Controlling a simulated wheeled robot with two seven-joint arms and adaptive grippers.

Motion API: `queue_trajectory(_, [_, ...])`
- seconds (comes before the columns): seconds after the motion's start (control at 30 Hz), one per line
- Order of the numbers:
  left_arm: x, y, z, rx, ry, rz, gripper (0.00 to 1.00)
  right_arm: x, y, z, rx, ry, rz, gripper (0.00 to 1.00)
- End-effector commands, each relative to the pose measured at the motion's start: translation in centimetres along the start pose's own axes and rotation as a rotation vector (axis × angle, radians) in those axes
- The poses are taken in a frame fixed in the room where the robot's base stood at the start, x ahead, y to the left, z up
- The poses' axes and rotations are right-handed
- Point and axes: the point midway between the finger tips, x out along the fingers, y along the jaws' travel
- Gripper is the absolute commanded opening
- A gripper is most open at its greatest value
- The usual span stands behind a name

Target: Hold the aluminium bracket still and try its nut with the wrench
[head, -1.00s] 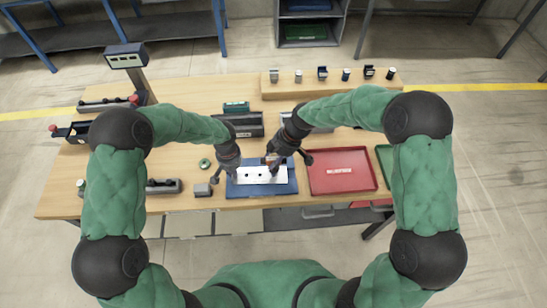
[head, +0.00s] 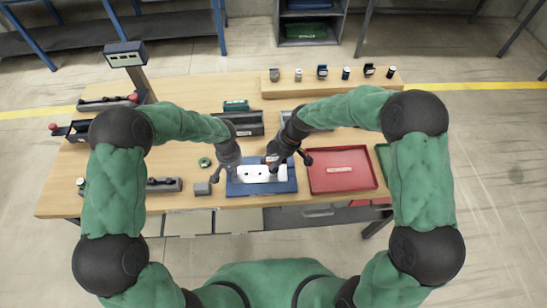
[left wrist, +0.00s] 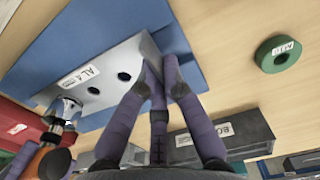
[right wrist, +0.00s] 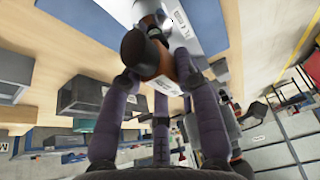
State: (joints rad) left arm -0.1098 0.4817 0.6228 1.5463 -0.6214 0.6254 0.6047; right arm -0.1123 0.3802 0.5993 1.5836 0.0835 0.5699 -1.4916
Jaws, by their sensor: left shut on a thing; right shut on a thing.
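The aluminium bracket (head: 262,174) is a pale plate with dark holes, lying over a blue base (head: 240,190) near the table's front edge. In the left wrist view the bracket (left wrist: 112,72) carries a label starting "AL". My left gripper (head: 232,172) is shut on its left end; its fingers (left wrist: 160,72) meet the plate's edge. My right gripper (head: 274,162) is shut on the wrench's orange-brown and black handle (right wrist: 158,60), above the bracket's right end. The wrench's metal head is close to the bracket's nut (left wrist: 68,104); I cannot tell whether it is seated.
A red tray (head: 318,186) stands right of the blue base. Dark bins (head: 245,130) stand behind my grippers. Small items line a raised wooden shelf (head: 330,88) at the back.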

Motion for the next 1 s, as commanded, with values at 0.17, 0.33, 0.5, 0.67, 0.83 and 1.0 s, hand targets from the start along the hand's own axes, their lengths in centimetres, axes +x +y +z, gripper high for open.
queue_trajectory(0.17, [-0.05, 0.00, -0.04, 0.000, 0.001, 0.000, 0.00, 0.17, 0.05, 0.08, 0.000, 0.000, 0.001, 0.00])
queue_trajectory(0.33, [-0.05, 0.00, -0.04, 0.000, 0.001, 0.000, 0.00, 0.37, 0.05, 0.17, 0.001, 0.000, 0.001, 0.00])
queue_trajectory(0.5, [-0.04, 0.00, -0.04, 0.000, 0.001, 0.000, 0.00, 0.57, 0.05, 0.25, 0.001, 0.000, 0.001, 0.00])
queue_trajectory(0.67, [-0.05, 0.00, -0.04, 0.000, 0.001, 0.000, 0.00, 0.64, 0.04, 0.28, 0.000, 0.000, 0.001, 0.00])
queue_trajectory(0.83, [-0.05, 0.00, -0.04, 0.000, 0.001, 0.000, 0.00, 0.64, 0.04, 0.28, 0.000, 0.000, 0.001, 0.00])
queue_trajectory(1.0, [-0.05, 0.00, -0.04, 0.000, 0.001, 0.000, 0.00, 0.65, -0.09, 0.33, 0.065, 0.000, 0.027, 0.00])
